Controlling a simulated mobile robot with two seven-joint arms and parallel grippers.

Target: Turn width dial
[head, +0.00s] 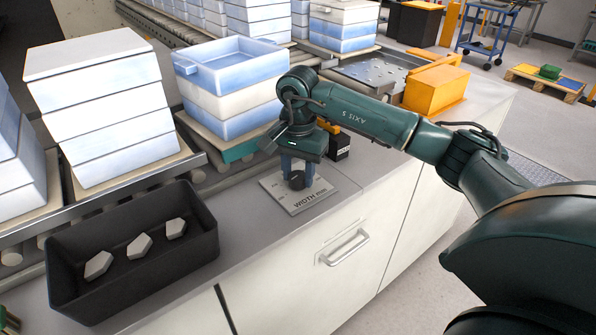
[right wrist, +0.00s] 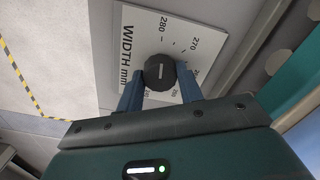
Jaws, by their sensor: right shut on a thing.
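The width dial is a dark round knob (right wrist: 160,72) on a white plate marked WIDTH mm (right wrist: 138,30), with numbers such as 270 and 280 around it. In the head view the plate (head: 306,203) lies on the grey counter and the knob (head: 297,182) shows between the fingers. My right gripper (head: 298,178) points down over the plate, its blue fingers on both sides of the knob and shut on it. It also shows in the right wrist view (right wrist: 160,85). A light line marks the knob's face. The left gripper is not in view.
A black bin (head: 215,240) with three pale pieces stands on the counter at left. Blue and white trays (head: 232,100) are stacked on the conveyor behind. An orange box (head: 436,90) stands at right. The counter front has a drawer handle (head: 345,247).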

